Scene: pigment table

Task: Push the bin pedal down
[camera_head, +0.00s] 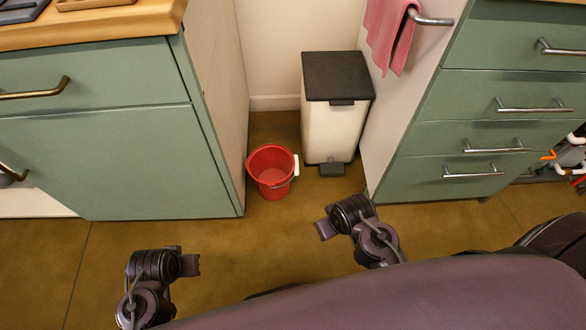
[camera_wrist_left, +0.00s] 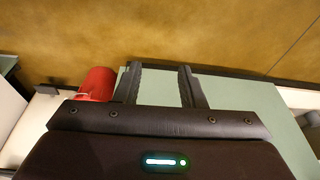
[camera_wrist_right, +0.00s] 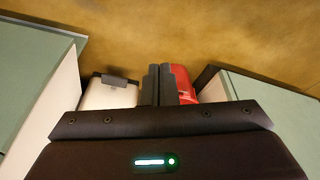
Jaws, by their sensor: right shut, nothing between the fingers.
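The white bin (camera_head: 325,130) with a dark lid (camera_head: 337,75) stands on the floor between the cabinets. Its dark pedal (camera_head: 332,170) sticks out at the bottom front. The lid is down. In the right wrist view the pedal (camera_wrist_right: 114,81) is left of my right gripper (camera_wrist_right: 159,70), which is shut and empty, apart from the pedal. In the left wrist view the pedal (camera_wrist_left: 46,90) is at the far left. My left gripper (camera_wrist_left: 160,72) is open and empty, farther from the bin. My fingertips are not clear in the head view.
A red bucket (camera_head: 272,172) stands on the floor beside the bin, left of the pedal. Green cabinets (camera_head: 120,150) and drawers (camera_head: 480,130) flank the gap. A pink towel (camera_head: 390,30) hangs on a rail. The floor in front is clear.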

